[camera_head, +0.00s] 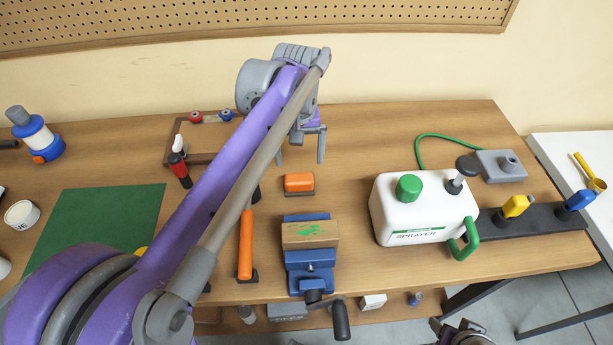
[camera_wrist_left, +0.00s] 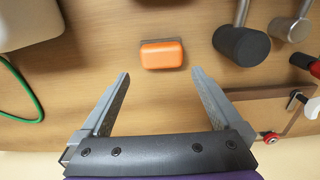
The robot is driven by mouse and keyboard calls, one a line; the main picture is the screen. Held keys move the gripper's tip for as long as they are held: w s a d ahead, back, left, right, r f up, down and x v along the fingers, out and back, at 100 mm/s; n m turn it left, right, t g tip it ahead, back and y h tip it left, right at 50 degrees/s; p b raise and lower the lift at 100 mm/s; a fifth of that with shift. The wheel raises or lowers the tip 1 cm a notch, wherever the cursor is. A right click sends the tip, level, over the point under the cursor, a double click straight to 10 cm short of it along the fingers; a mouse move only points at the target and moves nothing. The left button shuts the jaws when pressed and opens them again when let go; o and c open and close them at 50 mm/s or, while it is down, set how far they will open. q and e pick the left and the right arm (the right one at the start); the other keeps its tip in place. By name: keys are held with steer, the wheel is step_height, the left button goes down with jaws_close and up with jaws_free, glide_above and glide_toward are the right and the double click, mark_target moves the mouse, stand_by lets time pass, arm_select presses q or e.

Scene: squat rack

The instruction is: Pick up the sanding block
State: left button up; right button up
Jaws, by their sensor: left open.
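The sanding block (camera_head: 299,182) is a small orange block with a grey underside, lying on the wooden workbench behind the blue vise. In the left wrist view the sanding block (camera_wrist_left: 162,54) lies beyond the fingertips, between their lines. My left gripper (camera_head: 300,160) is open and empty, above the bench and on the far side of the block, with its fingers pointing down. The left wrist view shows its two fingers (camera_wrist_left: 160,73) spread wider than the block, not touching it. Part of my right arm shows at the bottom edge of the head view; its jaws cannot be made out.
A blue vise (camera_head: 310,258) holding a wooden block stands in front. An orange-handled tool (camera_head: 246,245) lies to the left. A white sprayer (camera_head: 420,210) stands to the right. A wooden tray (camera_head: 204,145) is at the back left. Bare bench surrounds the sanding block.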

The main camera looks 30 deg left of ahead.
mark_target(299, 177)
arm_select(q)
steer(key=f, duration=0.2)
steer(key=shift+s+f, duration=0.2)
steer(key=shift+f, duration=3.25)
steer(key=c, duration=1)
step_height(299, 177, up, 10)
steer(key=shift+r, duration=0.1)
steer(key=o, duration=0.9)
steer(key=shift+c, duration=0.2)
steer(key=c, duration=0.7)
